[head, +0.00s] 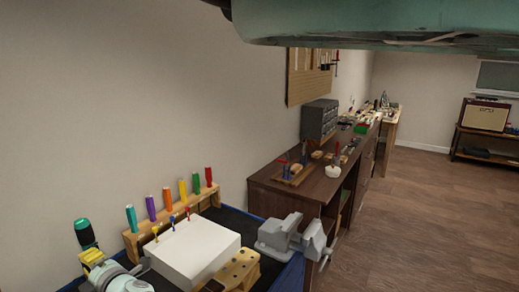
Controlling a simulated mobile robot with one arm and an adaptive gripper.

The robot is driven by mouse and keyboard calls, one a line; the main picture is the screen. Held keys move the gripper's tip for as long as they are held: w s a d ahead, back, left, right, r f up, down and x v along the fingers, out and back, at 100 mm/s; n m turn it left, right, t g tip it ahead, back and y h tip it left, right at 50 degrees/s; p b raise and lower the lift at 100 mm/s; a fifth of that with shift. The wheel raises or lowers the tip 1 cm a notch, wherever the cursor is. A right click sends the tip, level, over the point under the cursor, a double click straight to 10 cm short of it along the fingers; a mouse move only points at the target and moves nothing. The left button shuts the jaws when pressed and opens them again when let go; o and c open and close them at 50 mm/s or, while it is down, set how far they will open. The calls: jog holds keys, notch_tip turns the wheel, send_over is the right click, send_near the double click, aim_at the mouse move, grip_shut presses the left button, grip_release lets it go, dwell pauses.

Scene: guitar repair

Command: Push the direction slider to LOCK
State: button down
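A green and black handled tool (85,233) stands at the lower left, beside the wall. It looks like a power driver, but I cannot tell for sure. A yellow block-like part (92,257) shows just below it. Grey rounded parts (118,275) sit in front, cut off by the bottom edge, and I cannot tell what they belong to. No direction slider and no LOCK mark can be made out.
A wooden rack (132,240) holds several coloured screwdrivers. A white block (193,250) lies before it, beside a drilled wooden block (238,270) and a grey vise (290,236). A dark workbench (290,187) continues behind. The floor (400,220) at right is clear.

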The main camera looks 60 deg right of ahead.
jog(key=s, duration=0.4)
jog(key=shift+s+d, duration=0.25)
jog(key=shift+a, duration=0.1)
